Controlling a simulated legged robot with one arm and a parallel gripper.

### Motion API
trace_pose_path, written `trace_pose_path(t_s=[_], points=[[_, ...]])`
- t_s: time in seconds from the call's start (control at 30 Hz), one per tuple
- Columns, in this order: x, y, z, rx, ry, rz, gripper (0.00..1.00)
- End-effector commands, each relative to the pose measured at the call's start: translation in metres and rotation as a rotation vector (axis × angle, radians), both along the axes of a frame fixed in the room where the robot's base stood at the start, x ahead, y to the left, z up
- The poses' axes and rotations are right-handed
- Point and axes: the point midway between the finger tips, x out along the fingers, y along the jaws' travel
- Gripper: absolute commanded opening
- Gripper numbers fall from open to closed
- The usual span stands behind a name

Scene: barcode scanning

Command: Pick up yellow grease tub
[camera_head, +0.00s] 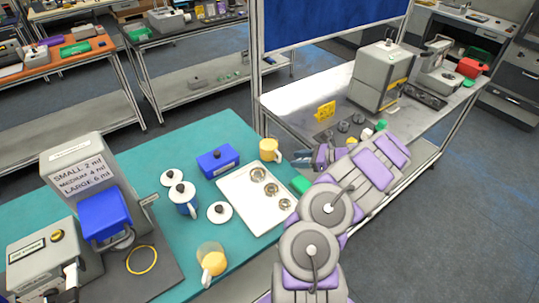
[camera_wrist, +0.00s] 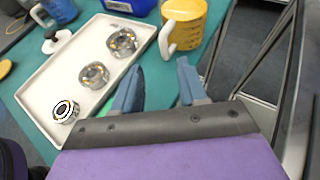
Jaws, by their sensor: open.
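A yellow tub-like container (camera_head: 269,149) with a pale handle stands upright at the back right corner of the teal table. In the wrist view the yellow container (camera_wrist: 184,20) is at the top, with dark markings and its handle toward the left. A second vessel (camera_head: 211,259) with yellow contents and a handle stands at the table's front; I cannot tell for certain which is the grease tub. My gripper (camera_head: 312,157) is just right of the back container, apart from it. In the wrist view my gripper (camera_wrist: 158,84) is open and empty, its blue fingers pointing toward the container.
A white tray (camera_head: 243,211) with several metal rings lies left of my arm. A blue box (camera_head: 218,161), a blue pot (camera_head: 184,197) and white lids are farther left. A green block (camera_head: 301,185) is close beside my arm. A metal frame post (camera_head: 257,75) rises behind.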

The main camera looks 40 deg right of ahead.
Motion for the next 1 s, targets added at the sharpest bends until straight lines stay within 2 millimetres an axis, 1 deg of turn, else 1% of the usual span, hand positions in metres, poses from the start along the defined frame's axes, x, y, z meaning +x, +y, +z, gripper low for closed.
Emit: trace_pose_path(t_s=[0.03,0.1,0.37,0.6,0.7,0.93,1.0], points=[[0.006,0.003,-0.004,0.001,0.0,0.002,0.42],[0.011,0.006,-0.007,-0.001,0.001,0.001,0.42],[0.022,0.012,-0.008,-0.007,0.0,-0.002,0.42],[0.051,0.025,-0.022,-0.005,0.0,0.002,0.42],[0.058,0.028,-0.026,-0.004,0.0,-0.001,0.42],[0.06,0.027,-0.026,-0.003,-0.001,-0.003,0.42],[0.06,0.027,-0.025,-0.003,-0.001,-0.002,0.35]])
